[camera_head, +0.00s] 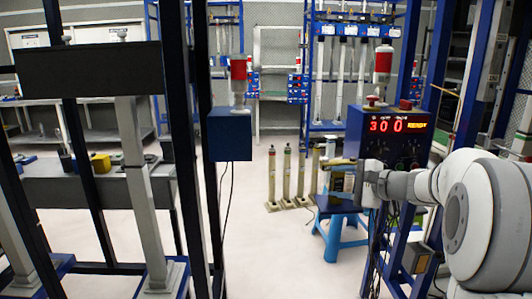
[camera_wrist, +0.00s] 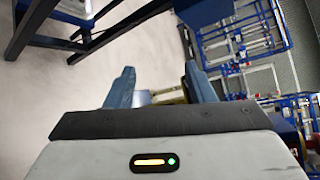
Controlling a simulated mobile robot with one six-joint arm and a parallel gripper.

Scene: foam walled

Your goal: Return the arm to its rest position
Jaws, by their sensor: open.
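My white and grey arm reaches in from the right edge in the head view. My gripper (camera_head: 345,180) is at its left end, in front of the blue control box (camera_head: 385,140) with the red "300" display. In the wrist view, my gripper (camera_wrist: 160,85) shows two blue-grey fingers spread apart. No held object shows between them. Pale floor and part of a yellowish thing lie beyond the fingers. The arm is extended roughly level.
A blue stool (camera_head: 340,232) stands below my gripper. Several upright cylinders (camera_head: 287,175) stand on the floor to its left. Hanging cables run near the arm. Open floor (camera_head: 265,255) lies in the middle.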

